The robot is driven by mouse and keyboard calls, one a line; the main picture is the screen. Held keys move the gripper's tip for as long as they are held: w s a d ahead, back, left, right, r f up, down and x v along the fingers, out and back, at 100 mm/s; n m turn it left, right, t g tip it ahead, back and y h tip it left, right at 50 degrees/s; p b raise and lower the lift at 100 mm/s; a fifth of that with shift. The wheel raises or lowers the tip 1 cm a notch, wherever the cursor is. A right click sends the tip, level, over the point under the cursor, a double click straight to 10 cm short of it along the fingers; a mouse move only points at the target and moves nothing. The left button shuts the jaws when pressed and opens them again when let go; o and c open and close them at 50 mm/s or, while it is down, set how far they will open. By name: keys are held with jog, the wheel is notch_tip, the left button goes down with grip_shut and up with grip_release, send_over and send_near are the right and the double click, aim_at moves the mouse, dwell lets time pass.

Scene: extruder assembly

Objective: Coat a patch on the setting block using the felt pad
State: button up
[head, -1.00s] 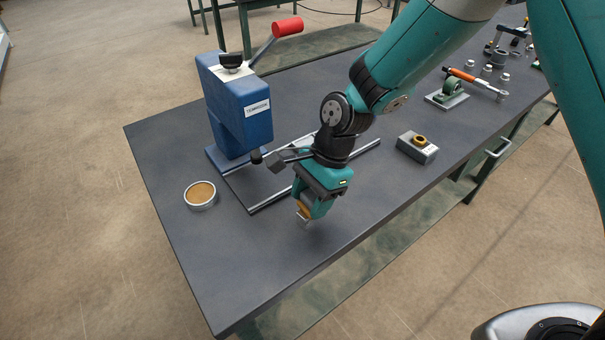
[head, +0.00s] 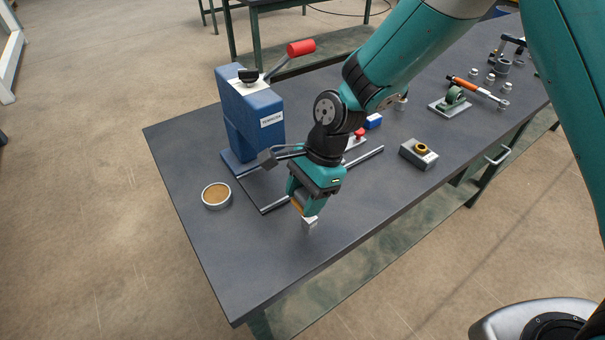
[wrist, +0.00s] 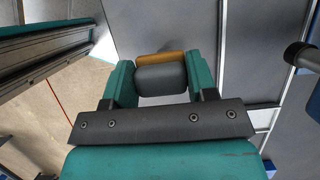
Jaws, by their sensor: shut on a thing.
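My gripper (head: 303,208) is shut on the felt pad, pointing down above the front part of the bench. In the wrist view, the pad's dark grey body (wrist: 162,79) sits between the teal fingers, with a tan-orange strip (wrist: 160,57) along its far edge. The orange edge also shows at the fingertips in the head view. A small pale grey block (head: 310,224) shows right under the fingertips; I cannot tell whether it is part of the held piece or the setting block, nor whether they touch. A round dish (head: 216,196) with a tan fill stands left of my gripper.
A blue press (head: 250,118) with a red-ended lever stands behind the dish. Metal rails (head: 277,204) lie behind my gripper. A grey box with a yellow ring (head: 418,153) is to the right; tools and small parts lie farther along. The bench's front left (head: 240,270) is clear.

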aim_at(300, 197)
jog(key=shift+r+p, duration=1.35)
jog(key=shift+r, duration=0.35)
jog(key=shift+f, duration=0.1)
